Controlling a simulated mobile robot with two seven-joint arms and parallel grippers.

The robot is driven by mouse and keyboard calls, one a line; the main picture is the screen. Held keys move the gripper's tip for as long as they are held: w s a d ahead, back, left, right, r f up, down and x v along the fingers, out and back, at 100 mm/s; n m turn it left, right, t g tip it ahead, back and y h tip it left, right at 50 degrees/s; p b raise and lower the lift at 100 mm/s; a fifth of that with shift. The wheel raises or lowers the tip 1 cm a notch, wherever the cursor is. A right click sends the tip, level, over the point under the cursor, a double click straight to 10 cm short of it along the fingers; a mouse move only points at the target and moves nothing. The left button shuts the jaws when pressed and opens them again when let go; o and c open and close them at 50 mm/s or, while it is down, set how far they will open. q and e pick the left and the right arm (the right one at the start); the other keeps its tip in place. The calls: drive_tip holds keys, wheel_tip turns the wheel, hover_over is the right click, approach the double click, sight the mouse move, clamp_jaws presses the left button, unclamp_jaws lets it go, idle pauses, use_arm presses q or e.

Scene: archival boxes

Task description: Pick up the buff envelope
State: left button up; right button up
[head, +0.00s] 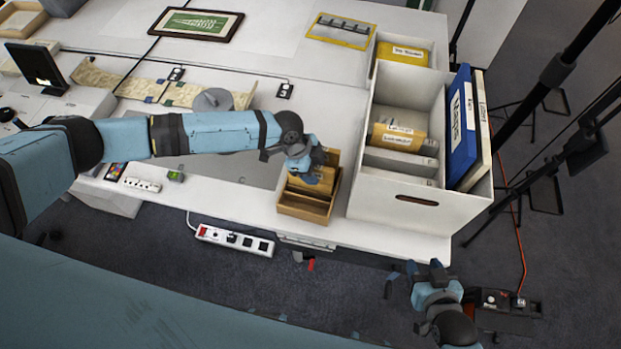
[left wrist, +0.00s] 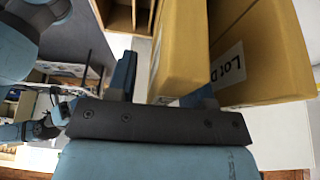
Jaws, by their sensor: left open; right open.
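Two buff, thick envelopes stand in a small wooden box (head: 303,207) near the table's front edge. In the head view my left gripper (head: 305,165) is over them and hides much of them; one buff face (head: 318,188) shows below it. In the left wrist view the left buff envelope (left wrist: 182,45) lies between the two fingers of my open left gripper (left wrist: 162,88). The other envelope (left wrist: 265,55), with a white label starting "Lot D", is right of the right finger. Contact cannot be told. My right gripper (head: 425,270) is open and empty, low at the right beyond the table edge.
A grey round object (head: 212,100) and a patterned strip (head: 150,90) lie left. Tripod legs stand at the right.

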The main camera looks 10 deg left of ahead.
use_arm(q)
drive_tip(key=shift+f, duration=0.25)
idle(0.3)
drive_tip(key=shift+c, duration=0.2)
clamp_jaws()
